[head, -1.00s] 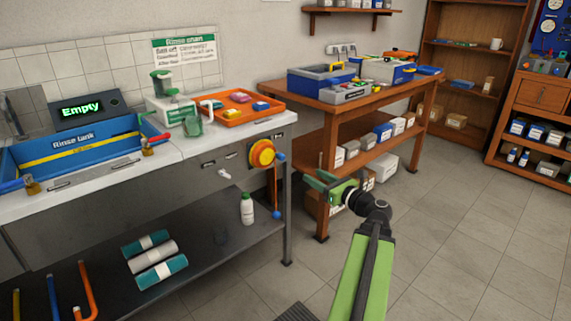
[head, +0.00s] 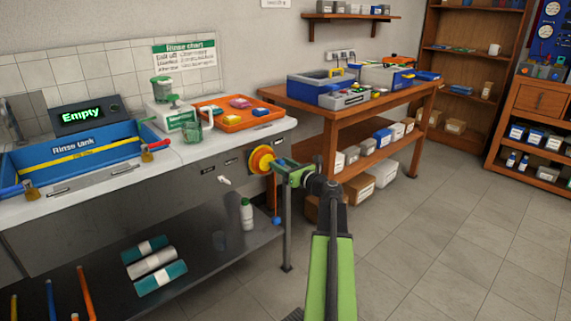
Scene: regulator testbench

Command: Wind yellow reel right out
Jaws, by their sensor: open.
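The blue knob at the reel's right is hidden behind the gripper. A lower blue end piece (head: 277,220) shows below it, near the bench leg.
The sink bench (head: 225,146) holds a blue rinse tank (head: 75,150) and an orange tray (head: 240,123). A white bottle (head: 247,215) stands on the lower shelf. A wooden workbench (head: 330,113) is behind my arm. Floor at the right is clear.

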